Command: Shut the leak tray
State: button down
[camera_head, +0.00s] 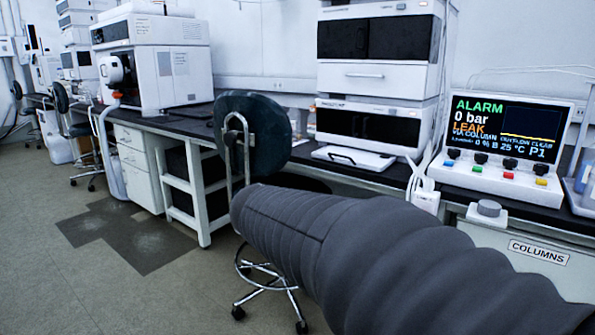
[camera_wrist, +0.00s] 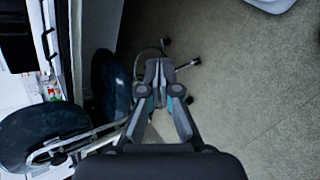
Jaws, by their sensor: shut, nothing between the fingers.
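The leak tray (camera_head: 353,157) is a flat white tray at the foot of the middle instrument stack (camera_head: 380,75). It sticks out from under the stack over the black bench, with a dark handle at its front. My gripper (camera_wrist: 160,75) shows in the wrist view with its fingers together and nothing between them. It is over the floor beside the stool, apart from the bench. In the head view my dark arm fills the lower right and my gripper cannot be seen there. A white surface with a dark handle-like loop is at the left of the wrist view; I cannot tell if it is the tray.
A dark-backed stool (camera_head: 250,135) stands before the bench, left of the tray, and its backrest (camera_wrist: 110,85) is close to my gripper. A control panel (camera_head: 505,145) right of the stack reads ALARM, 0 bar, LEAK. A COLUMNS drawer (camera_head: 500,240) is below. Floor at left is open.

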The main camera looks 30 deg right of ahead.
jog(key=w+d+r+n+h+b, duration=0.1)
jog(key=w+d+n+h+b, duration=0.2)
jog(key=w+d+n+h, duration=0.45)
jog(key=n+t+h+b, duration=0.2)
jog(key=n+t+b, duration=0.15)
jog(key=n, duration=0.25)
send_near(334, 160)
jog(key=shift+t, duration=0.45)
jog(key=d+r, duration=0.1)
jog(key=s+d+r, duration=0.1)
jog(key=d+r, duration=0.1)
jog(key=s+d+r, duration=0.1)
jog(key=shift+s+d+r+p, duration=0.15)
jog(key=shift+s+d+p, duration=0.15)
jog(key=shift+p, duration=0.1)
jog(key=shift+w, duration=0.1)
